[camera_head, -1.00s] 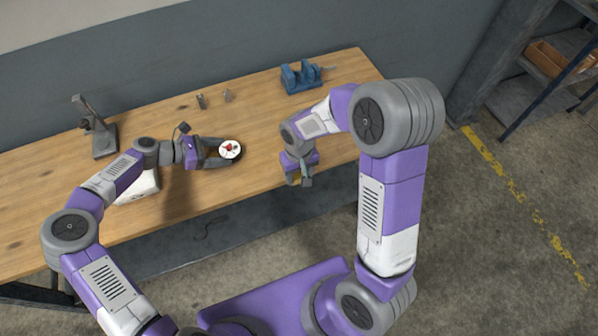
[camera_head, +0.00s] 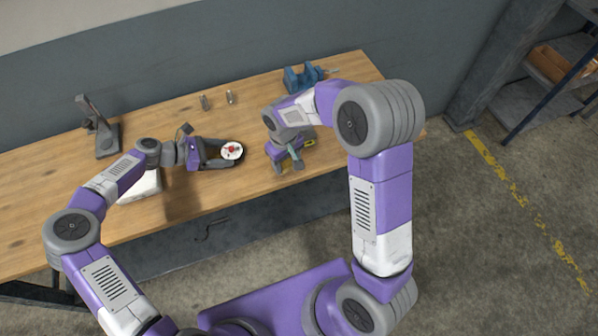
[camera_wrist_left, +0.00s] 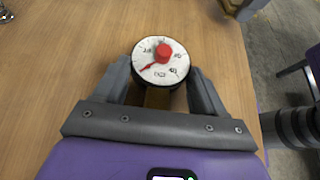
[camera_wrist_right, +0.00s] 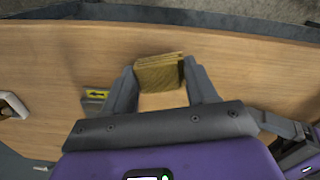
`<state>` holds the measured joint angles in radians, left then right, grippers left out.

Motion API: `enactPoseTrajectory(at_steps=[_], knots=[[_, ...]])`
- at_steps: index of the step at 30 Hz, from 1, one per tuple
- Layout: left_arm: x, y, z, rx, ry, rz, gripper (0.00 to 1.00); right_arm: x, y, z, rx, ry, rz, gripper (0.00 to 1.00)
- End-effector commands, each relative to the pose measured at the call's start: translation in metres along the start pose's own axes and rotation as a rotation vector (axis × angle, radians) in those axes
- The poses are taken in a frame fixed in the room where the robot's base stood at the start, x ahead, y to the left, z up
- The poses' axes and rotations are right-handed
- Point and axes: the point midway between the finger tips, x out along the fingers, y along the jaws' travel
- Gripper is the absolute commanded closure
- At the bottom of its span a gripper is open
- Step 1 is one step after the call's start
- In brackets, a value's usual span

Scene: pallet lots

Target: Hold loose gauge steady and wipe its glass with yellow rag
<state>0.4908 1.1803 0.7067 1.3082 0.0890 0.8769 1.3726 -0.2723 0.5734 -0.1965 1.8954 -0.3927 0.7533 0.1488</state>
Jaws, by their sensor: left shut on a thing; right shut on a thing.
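The gauge (camera_head: 232,151) has a round white dial with a red needle and a red centre piece. My left gripper (camera_wrist_left: 154,88) is shut on it and holds it over the table, dial facing the left wrist camera. The yellow rag (camera_wrist_right: 160,72), a folded-looking mustard piece, is between the fingers of my right gripper (camera_wrist_right: 160,88), which is shut on it. In the head view my right gripper (camera_head: 285,167) is to the right of the gauge, apart from it; the rag is not clearly visible there.
A wooden workbench (camera_head: 60,190) lies below both grippers. A grey stand (camera_head: 104,140) is at the left, a blue vise-like tool (camera_head: 303,78) at the back right, and two small metal pieces stand at the back. A white box (camera_head: 140,188) sits under my left arm.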

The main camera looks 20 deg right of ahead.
Motion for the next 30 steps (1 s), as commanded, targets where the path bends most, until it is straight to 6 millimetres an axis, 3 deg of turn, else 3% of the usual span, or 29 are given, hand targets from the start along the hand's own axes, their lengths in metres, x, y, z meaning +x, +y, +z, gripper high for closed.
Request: enactPoseTrajectory(at_steps=[1,6,12,21,30], knots=[[0.000,0.000,0.000,0.000,0.000,0.000,0.69,-0.006,-0.007,-0.018,-0.076,0.006,0.004,0.67],[0.000,0.000,0.000,0.000,0.000,0.000,0.69,-0.030,-0.033,-0.065,-0.334,0.006,0.007,0.67],[0.000,0.000,0.000,0.000,0.000,0.000,0.69,-0.053,-0.061,-0.100,-0.574,0.005,-0.007,0.67],[0.000,0.000,0.000,0.000,0.000,0.001,0.69,-0.066,-0.078,-0.116,-0.718,0.005,-0.024,0.67],[0.000,0.000,0.000,0.000,0.000,0.001,0.69,-0.040,-0.079,-0.115,-0.721,0.003,-0.024,0.67]])
